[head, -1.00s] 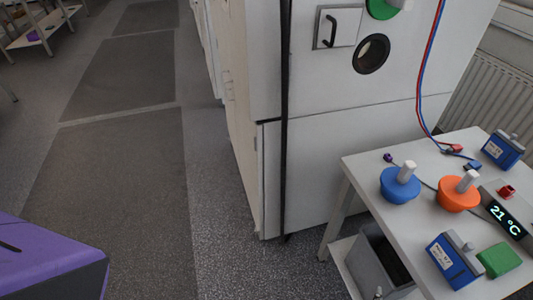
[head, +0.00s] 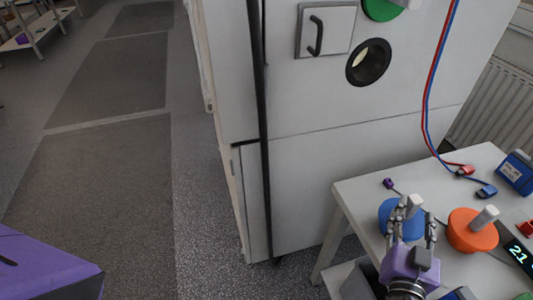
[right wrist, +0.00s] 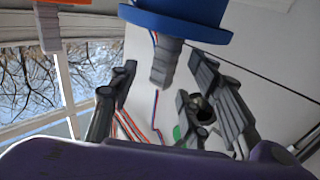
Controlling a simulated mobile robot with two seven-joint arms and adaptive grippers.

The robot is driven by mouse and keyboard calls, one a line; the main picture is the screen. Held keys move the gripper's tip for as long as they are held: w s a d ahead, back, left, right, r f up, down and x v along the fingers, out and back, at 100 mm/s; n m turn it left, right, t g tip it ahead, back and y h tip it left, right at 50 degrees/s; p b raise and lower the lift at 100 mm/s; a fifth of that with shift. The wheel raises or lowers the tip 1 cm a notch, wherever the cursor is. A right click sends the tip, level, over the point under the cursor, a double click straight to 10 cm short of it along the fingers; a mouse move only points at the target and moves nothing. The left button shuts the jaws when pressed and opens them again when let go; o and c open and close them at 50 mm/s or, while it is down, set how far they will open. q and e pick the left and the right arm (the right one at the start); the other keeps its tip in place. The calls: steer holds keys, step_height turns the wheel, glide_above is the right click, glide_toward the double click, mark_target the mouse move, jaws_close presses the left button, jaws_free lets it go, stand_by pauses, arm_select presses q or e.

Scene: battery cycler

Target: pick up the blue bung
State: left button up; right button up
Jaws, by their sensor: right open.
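The blue bung (head: 387,216), a round blue stopper with a pale grey grip (head: 414,203) on top, stands on the white table near its left edge. My right gripper (head: 412,222), with a purple body and dark fingers, is open over the near side of the bung and partly hides it. In the right wrist view the bung (right wrist: 185,18) appears at the top, with its grip (right wrist: 165,62) pointing down between the open fingers (right wrist: 163,85). I see no finger closed on the grip. My left gripper is not in view.
An orange bung (head: 470,231) stands just right of the blue one. Red and blue leads (head: 427,105) hang down to the table (head: 355,188). A blue box (head: 516,172) and a temperature display (head: 520,253) lie further right. The white cabinet (head: 330,180) rises behind.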

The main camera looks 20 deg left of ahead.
mark_target(412, 209)
steer(key=w+p, duration=0.1)
steer(key=w, duration=0.3)
steer(key=shift+w+a+r, duration=0.1)
steer(key=shift+w, duration=0.05)
jaws_close()
